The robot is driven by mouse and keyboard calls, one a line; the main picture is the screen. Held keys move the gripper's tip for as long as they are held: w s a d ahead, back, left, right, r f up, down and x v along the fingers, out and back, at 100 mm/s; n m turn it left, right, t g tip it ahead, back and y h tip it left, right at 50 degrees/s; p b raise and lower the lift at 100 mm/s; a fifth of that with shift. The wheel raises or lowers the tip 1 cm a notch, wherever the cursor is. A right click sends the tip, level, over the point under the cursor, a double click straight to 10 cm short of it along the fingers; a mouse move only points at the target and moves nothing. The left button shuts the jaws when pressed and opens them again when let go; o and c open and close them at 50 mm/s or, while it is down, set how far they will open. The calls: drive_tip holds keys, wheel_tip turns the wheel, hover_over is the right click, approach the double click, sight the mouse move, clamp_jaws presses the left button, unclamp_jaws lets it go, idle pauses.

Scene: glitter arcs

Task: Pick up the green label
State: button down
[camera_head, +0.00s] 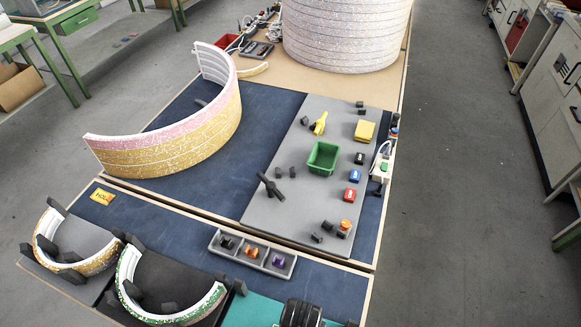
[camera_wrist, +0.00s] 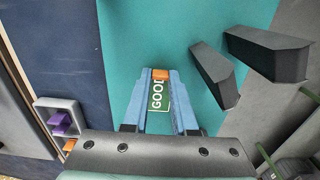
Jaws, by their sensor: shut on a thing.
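The green label (camera_wrist: 157,99) with white "GOOD" lettering and a white border shows in the wrist view. It lies between the two blue fingers of my gripper (camera_wrist: 160,84), which is shut on it. A small orange piece (camera_wrist: 160,74) shows at the fingertips, at the label's far end. Below them is a teal surface (camera_wrist: 190,25); I cannot tell whether the label touches it. In the head view the label is not visible; a dark part of my arm shows at the bottom edge.
Dark angular blocks (camera_wrist: 270,52) stand right of my gripper. A grey tray (camera_head: 280,269) with black, orange and purple pieces lies on the front board. A yellow label (camera_head: 102,197) lies farther left. Curved white-rimmed arcs (camera_head: 171,318) stand on the front left.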

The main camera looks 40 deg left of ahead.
drive_tip(key=shift+r, duration=0.1)
wheel_tip(320, 180, up, 14)
drive_tip(key=p, duration=0.5)
idle(0.5)
